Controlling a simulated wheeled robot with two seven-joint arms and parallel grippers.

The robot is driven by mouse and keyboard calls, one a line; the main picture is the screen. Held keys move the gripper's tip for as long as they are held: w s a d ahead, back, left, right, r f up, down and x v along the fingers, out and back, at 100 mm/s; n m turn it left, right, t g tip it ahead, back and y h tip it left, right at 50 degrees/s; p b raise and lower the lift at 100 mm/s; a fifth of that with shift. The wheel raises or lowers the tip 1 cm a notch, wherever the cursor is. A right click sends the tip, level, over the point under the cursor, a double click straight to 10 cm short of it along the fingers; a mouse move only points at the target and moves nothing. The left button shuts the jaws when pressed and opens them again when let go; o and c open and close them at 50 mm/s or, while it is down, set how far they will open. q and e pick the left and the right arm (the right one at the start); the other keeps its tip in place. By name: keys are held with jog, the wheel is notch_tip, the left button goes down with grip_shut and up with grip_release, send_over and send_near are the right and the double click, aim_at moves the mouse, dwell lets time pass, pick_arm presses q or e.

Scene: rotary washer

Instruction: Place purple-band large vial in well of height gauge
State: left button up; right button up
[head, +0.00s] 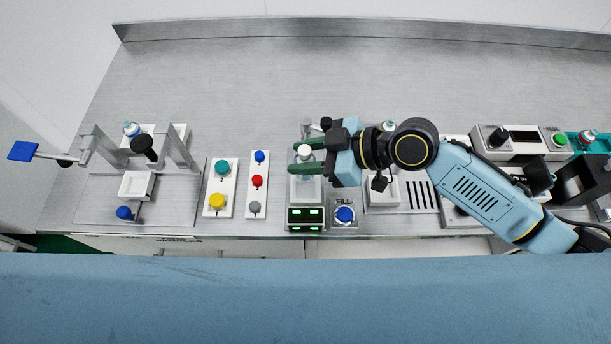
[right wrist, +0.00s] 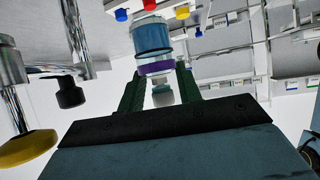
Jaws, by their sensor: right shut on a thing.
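The purple-band large vial (right wrist: 157,62) is a clear bottle with blue contents and a purple band near its white cap. My right gripper (right wrist: 160,98) is shut on it, with green fingers either side of the neck end. In the head view, my right gripper (head: 307,158) comes in from the right and holds the vial (head: 306,166) over a white block (head: 305,190) behind a panel with green displays (head: 305,217). Whether the vial touches the block cannot be told. No label shows which station is the height gauge. My left gripper is not in view.
A blue FILL button (head: 345,214) is beside the display panel. Button panels with a yellow button (head: 217,201) and a red button (head: 257,181) stand left. A lever fixture with a white square holder (head: 137,185) is farther left. The back of the bench is clear.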

notch_tip(320, 180, down, 8)
jog(key=shift+f+b, duration=0.25)
jog(key=shift+b, duration=0.1)
jog(key=shift+f, duration=0.2)
jog(key=o, duration=1)
jog(key=shift+r, duration=0.1)
jog(key=shift+r, duration=0.1)
